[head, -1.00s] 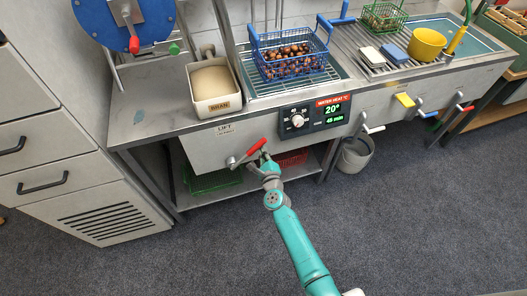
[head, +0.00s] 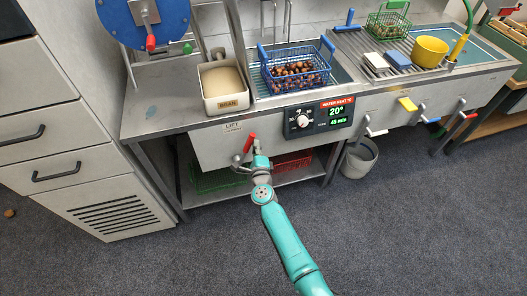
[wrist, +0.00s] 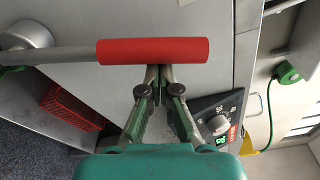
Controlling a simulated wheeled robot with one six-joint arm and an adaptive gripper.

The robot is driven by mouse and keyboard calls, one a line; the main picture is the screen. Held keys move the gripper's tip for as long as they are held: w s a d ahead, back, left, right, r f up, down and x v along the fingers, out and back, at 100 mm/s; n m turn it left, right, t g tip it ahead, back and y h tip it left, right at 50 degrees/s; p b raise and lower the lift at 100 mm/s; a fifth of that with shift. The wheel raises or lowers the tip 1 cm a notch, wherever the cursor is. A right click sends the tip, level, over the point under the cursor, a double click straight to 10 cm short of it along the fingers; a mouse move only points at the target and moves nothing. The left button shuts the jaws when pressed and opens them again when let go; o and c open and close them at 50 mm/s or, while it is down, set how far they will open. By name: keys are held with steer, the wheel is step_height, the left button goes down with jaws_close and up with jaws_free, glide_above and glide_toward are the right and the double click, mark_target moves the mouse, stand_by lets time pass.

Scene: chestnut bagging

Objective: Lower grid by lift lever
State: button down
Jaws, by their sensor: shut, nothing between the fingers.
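The lift lever's red handle (head: 249,143) is on the front panel under the LIFT label (head: 232,126), pointing steeply up. In the wrist view the red handle (wrist: 152,50) lies across the picture on its metal arm. My gripper (head: 257,153) is shut and empty, with its tips at the handle's right side. In the wrist view the tips (wrist: 160,70) meet the handle's lower edge; firm contact is hard to tell.
The water heat panel (head: 320,116) is right of the lever. A bran box (head: 224,102) stands on the left counter. More levers (head: 408,104) project farther right. A grey bucket (head: 359,160) stands on the floor. Green and red crates (head: 291,163) are on the lower shelf.

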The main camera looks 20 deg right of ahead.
steer(key=a+f+n+t, duration=0.1)
steer(key=a+n+t, duration=0.1)
steer(key=a+n, duration=1.1)
steer(key=shift+a+f+n+y, duration=0.25)
steer(key=shift+a+n+y, duration=0.15)
steer(key=shift+a, duration=1.4)
steer(key=shift+s+a+f, duration=0.1)
steer(key=shift+f, duration=0.05)
steer(key=s, duration=1.1)
steer(key=shift+s+a+f, duration=0.35)
steer(key=shift+d, duration=0.1)
